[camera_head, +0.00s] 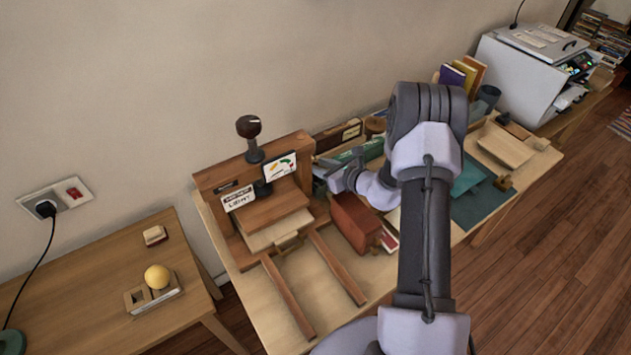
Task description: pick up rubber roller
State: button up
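I cannot clearly make out a rubber roller in the head view; it may be hidden behind my arm or too small to tell. My gripper (328,172) is over the middle of the workbench (325,310), just right of the wooden press (255,185). It is above and behind a red-brown box (355,222). The fingers are small and seen from the side, so their opening is unclear. No held object can be made out.
A yellow ball (157,276) sits in a small holder on the left table (70,300). A teal mat (480,205) lies right of my arm.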

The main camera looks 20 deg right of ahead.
grip_shut()
